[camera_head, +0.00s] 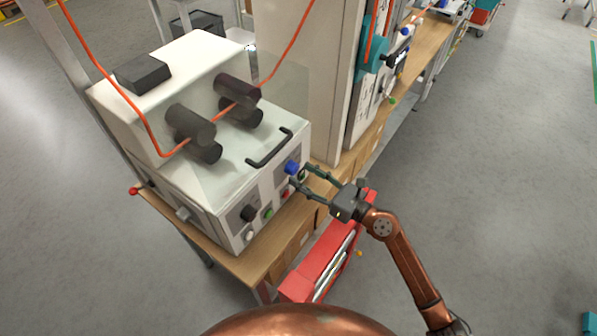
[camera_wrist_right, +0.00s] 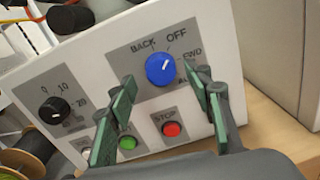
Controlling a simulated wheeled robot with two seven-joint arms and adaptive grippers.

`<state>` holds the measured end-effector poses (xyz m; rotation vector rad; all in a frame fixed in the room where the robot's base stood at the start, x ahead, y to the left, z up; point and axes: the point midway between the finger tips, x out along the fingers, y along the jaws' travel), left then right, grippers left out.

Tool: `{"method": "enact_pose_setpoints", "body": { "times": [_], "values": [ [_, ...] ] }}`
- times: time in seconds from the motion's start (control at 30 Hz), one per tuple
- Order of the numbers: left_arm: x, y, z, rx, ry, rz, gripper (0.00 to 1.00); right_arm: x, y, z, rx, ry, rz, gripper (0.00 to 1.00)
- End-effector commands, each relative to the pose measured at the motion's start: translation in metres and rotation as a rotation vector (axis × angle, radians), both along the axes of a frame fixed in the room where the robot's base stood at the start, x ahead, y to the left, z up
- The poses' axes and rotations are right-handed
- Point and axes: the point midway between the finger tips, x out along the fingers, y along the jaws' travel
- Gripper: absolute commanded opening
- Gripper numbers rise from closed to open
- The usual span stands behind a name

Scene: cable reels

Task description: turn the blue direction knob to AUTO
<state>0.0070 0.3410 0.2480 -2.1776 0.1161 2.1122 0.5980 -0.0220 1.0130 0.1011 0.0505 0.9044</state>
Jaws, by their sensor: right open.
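The blue direction knob (camera_head: 292,167) is on the front panel of the white cable machine (camera_head: 222,205). In the right wrist view the blue knob (camera_wrist_right: 160,69) has a white pointer mark aimed up and slightly right, toward OFF. BACK, OFF and FWD can be read around it; a label starting with A at the lower right is partly hidden by a finger. My right gripper (camera_head: 300,176) is open in front of the panel, with its green-padded fingers on either side of the knob and nothing between them. I cannot tell if they touch it. My left gripper is not in view.
A black dial (camera_wrist_right: 54,110), a green button (camera_wrist_right: 127,143) and a red STOP button (camera_wrist_right: 171,130) share the panel. A black handle (camera_head: 270,147) is above the panel. A red crate (camera_head: 315,268) stands below the wooden bench (camera_head: 250,264).

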Motion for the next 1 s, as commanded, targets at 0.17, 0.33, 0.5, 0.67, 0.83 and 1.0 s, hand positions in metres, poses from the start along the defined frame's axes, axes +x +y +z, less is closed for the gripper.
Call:
{"method": "enact_pose_setpoints", "body": {
  "times": [0.17,0.33,0.5,0.67,0.83,1.0],
  "values": [
    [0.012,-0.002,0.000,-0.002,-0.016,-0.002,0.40,0.012,0.015,0.001,0.003,0.000,-0.001,0.47],
    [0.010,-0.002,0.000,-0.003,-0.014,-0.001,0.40,0.016,0.019,0.000,0.002,0.001,-0.002,0.47],
    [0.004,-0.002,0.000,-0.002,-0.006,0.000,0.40,0.016,0.019,0.000,0.002,0.002,-0.002,0.47],
    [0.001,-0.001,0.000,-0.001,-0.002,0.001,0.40,0.016,0.019,0.000,0.002,0.002,-0.002,0.37],
    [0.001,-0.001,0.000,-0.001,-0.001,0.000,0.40,0.016,0.019,0.000,0.002,0.002,-0.002,0.25],
    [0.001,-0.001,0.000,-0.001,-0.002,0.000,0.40,0.016,0.019,0.000,0.002,0.002,-0.002,0.14]
  ]
}}
